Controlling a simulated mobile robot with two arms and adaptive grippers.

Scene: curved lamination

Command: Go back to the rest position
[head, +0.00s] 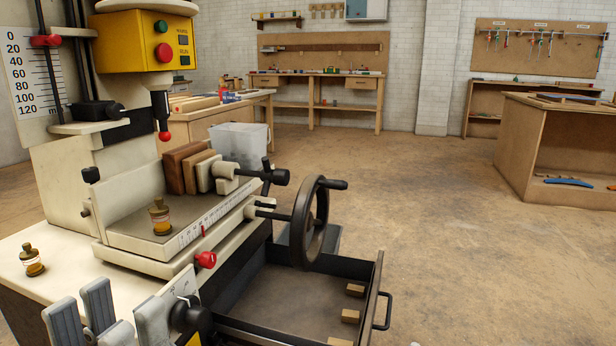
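My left gripper (118,318) is at the bottom left, in front of the machine. Its grey finger pads stand apart and nothing shows between them, so it looks open and empty. The lower part of the hand is cut off by the frame edge. My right gripper is not in view. The machine (120,170) stands close on the left, with a yellow control box (147,40) at its top and brown wooden boards (185,168) held in its vise.
An open drawer (285,300) with small wooden blocks (350,315) juts out below the black handwheel (309,222). A workbench (560,145) stands right. The floor (450,240) between is clear.

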